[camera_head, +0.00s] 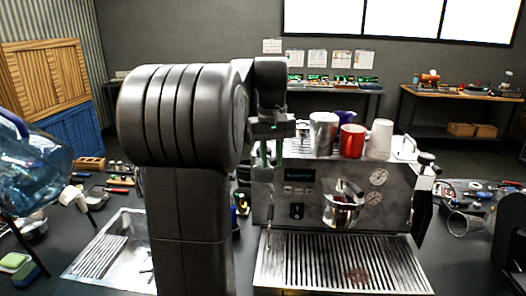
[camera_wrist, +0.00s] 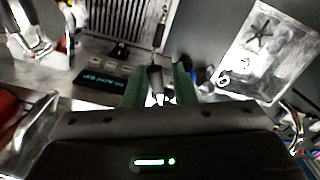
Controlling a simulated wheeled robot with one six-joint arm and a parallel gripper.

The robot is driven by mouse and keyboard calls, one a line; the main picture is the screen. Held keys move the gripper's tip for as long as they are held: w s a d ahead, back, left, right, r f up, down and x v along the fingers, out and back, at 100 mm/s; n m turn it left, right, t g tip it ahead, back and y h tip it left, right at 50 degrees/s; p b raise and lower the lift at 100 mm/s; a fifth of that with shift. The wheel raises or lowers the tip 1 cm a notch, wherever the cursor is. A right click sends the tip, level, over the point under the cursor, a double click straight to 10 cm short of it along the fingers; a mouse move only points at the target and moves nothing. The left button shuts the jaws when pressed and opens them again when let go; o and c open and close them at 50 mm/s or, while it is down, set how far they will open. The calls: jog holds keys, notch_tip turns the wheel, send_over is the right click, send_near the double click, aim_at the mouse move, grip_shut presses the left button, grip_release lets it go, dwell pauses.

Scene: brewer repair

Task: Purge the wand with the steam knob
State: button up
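The steel espresso machine (camera_head: 300,215) stands on the dark bench, its left side partly behind my arm. My gripper (camera_head: 273,152) is at the machine's upper left front, its green fingers pointing down. In the wrist view the green fingers of my gripper (camera_wrist: 160,90) stand apart on either side of a dark tapered part (camera_wrist: 156,76). This may be the steam knob; I cannot tell for sure, nor whether the fingers touch it. A thin rod (camera_wrist: 161,30), perhaps the wand, runs beyond it. The lit display (camera_wrist: 103,82) is beside the left finger.
Cups, including a red one (camera_head: 352,141), stand on the machine close to my gripper. The slatted drip tray (camera_head: 330,268) is in front. A steel sink (camera_head: 105,250) and a blue water bottle (camera_head: 32,170) are at left. Loose items crowd the bench at right.

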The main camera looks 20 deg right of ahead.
jog(key=shift+w+a+m, duration=0.15)
jog(key=shift+a+m, duration=0.5)
jog(key=shift+m, duration=0.5)
jog(key=shift+w+a+m, duration=0.15)
jog(key=shift+a+m, duration=0.5)
jog(key=shift+m, duration=0.5)
jog(key=o, duration=0.4)
jog(key=shift+r, duration=0.1)
notch_tip(320, 180, up, 7)
jog(key=shift+f, duration=0.2)
